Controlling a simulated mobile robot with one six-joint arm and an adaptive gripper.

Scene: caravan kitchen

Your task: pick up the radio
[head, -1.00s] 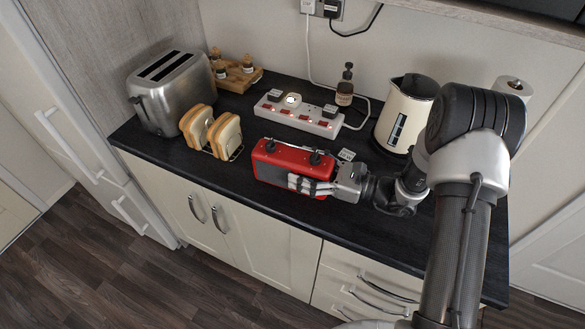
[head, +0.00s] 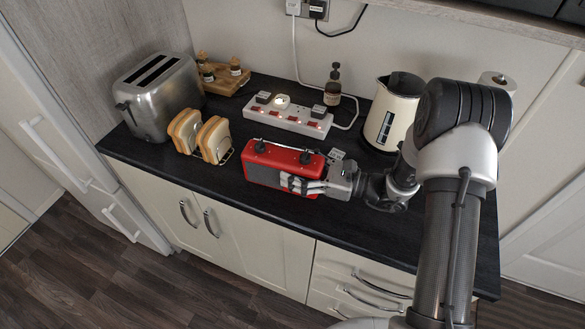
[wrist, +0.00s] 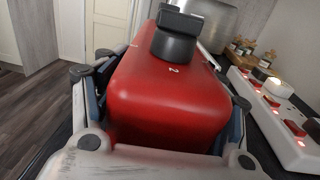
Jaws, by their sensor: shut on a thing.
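The red radio (head: 302,164) has a dark grey front and dark knobs on top. In the head view it is near the front of the dark counter, left of my arm. My gripper (head: 303,186) reaches in from the right and is shut on the radio's right end. In the wrist view the radio (wrist: 165,95) lies between the two fingers of my gripper (wrist: 165,110), one along each side. Its far end is hidden. I cannot tell whether its underside touches the counter (head: 215,187).
The toast rack (head: 222,157) with bread stands left of the radio, with the steel toaster (head: 160,105) behind it. The white socket strip (head: 287,115) lies behind the radio. The cream kettle (head: 388,115) stands behind my arm. Clear counter lies along the front edge.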

